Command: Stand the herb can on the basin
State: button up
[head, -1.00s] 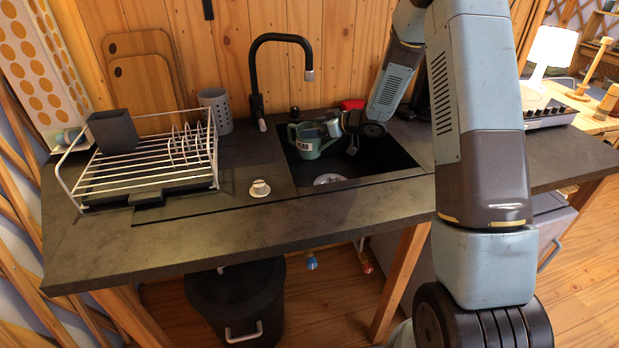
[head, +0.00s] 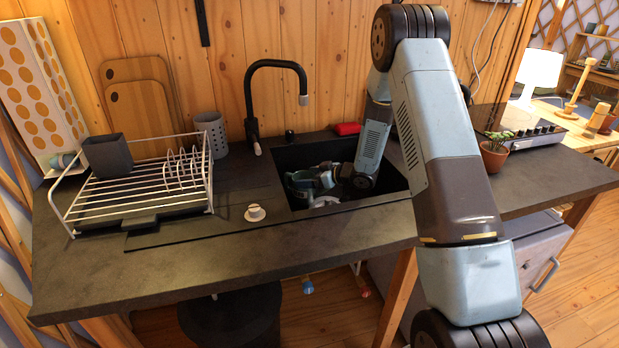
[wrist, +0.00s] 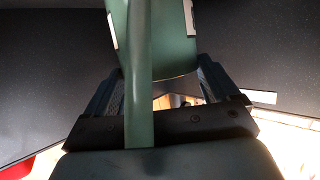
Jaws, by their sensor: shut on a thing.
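The herb can is a green can with a handle and a pale label. In the head view the can (head: 299,184) is inside the dark basin (head: 398,178), low between its walls, and my arm partly hides it. My gripper (head: 322,180) is beside the can on its right and shut on it. In the wrist view the can's green body (wrist: 165,45) and long handle strip stand between the two fingers of my gripper (wrist: 155,85). I cannot tell whether the can's bottom touches the basin floor.
A black tap (head: 252,95) stands behind the basin's left side. A dish rack (head: 140,185) and a small white cup-like piece (head: 255,212) are to the left. A red item (head: 347,128) lies behind the basin. A potted plant (head: 494,155) stands right of my arm.

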jog(key=shift+r, duration=0.1)
jog(key=o, duration=1.5)
jog(key=shift+f, duration=0.2)
